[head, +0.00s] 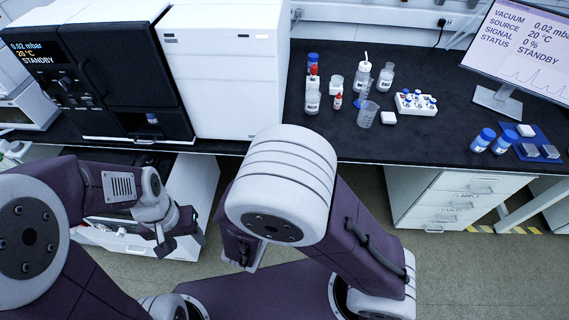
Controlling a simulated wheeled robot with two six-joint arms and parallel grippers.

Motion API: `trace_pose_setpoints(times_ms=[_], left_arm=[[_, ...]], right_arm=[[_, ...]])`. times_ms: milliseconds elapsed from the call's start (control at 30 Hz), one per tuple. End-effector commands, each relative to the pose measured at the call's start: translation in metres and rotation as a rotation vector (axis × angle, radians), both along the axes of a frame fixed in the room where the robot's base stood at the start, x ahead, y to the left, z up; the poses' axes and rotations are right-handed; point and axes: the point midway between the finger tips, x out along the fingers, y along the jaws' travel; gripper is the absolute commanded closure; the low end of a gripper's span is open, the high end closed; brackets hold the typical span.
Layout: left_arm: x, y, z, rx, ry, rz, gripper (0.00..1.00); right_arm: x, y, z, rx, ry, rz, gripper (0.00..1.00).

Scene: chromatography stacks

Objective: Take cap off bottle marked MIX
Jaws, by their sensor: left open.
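I cannot read MIX on any bottle at this size. Two blue-capped bottles with pale labels, a left one (483,140) and a right one (507,142), lie or lean at the right of the black bench. My left gripper (178,236) is open and empty, low in front of the bench, far from all bottles. My right arm's large elbow fills the middle; its gripper cannot be made out.
A beaker (367,114), a wash bottle (362,77) and a white vial rack (416,103) stand mid-bench. A blue mat (530,150) holds grey blocks. A monitor (522,45) stands at the right, instruments (120,75) at the left. The bench between rack and blue-capped bottles is clear.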

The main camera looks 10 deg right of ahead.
Motion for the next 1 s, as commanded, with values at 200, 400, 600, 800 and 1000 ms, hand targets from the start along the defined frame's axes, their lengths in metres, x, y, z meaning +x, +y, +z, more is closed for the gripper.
trace_pose_setpoints(times_ms=[200,400,600,800,1000], left_arm=[[0.050,-0.016,0.068,-0.003,0.078,-0.215,0.45],[0.094,-0.082,0.146,0.010,0.085,-0.536,0.45],[0.103,-0.178,0.201,0.018,0.014,-0.832,0.45],[0.084,-0.238,0.200,0.014,-0.013,-0.993,0.45],[0.074,-0.249,0.198,0.014,-0.007,-1.030,0.45]], right_arm=[[0.000,0.000,0.000,0.000,-0.001,-0.001,1.00],[0.000,0.000,0.000,0.000,-0.001,-0.001,1.00],[0.000,0.000,0.000,0.001,-0.002,-0.002,1.00],[0.000,0.000,0.000,0.001,-0.002,-0.002,1.00],[0.000,0.000,0.000,0.001,-0.002,-0.002,1.00]])
